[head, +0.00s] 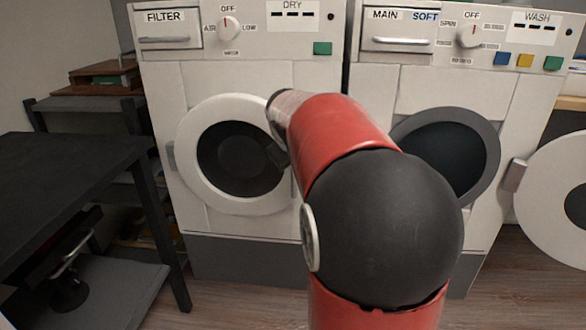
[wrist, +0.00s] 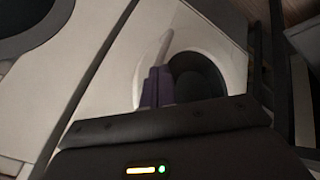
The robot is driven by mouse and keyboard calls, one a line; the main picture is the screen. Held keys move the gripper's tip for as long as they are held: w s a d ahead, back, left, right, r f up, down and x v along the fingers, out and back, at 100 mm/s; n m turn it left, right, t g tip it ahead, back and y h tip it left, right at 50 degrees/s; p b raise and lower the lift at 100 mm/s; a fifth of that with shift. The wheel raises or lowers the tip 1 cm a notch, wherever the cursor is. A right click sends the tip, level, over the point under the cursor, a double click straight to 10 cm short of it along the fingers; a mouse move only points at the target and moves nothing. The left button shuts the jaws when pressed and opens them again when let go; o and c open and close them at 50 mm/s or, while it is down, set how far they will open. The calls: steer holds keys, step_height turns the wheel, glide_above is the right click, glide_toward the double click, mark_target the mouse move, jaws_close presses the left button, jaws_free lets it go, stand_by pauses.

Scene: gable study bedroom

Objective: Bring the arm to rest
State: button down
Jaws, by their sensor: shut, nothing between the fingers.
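My red and black arm reaches up and forward in the head view, in front of the gap between two white machines. My gripper is mostly hidden behind the arm there. In the wrist view my gripper (wrist: 156,76) shows as dark fingers together, with nothing seen between them. Behind the fingers is the pale front and round dark window of a machine. I cannot tell the exact gap between fingers and machine.
The dryer (head: 165,85) at left has its round door (head: 190,140) shut. The washer (head: 410,85) at right has its door (head: 545,175) swung open to the right. A dark desk (head: 70,165) and shelves (head: 85,103) stand at left. Some wooden floor (head: 240,297) is clear.

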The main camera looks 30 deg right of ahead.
steer(key=s+a+y, duration=0.3)
steer(key=s+a, duration=1)
steer(key=s+a+f, duration=0.3)
steer(key=s+a, duration=0.1)
steer(key=s, duration=0.2)
steer(key=s+a+f+m+y, duration=0.1)
steer(key=s+a+f, duration=0.3)
steer(key=s, duration=0.1)
steer(key=shift+s+a+y, duration=0.3)
steer(key=shift+s, duration=0.05)
steer(key=shift+f, duration=0.1)
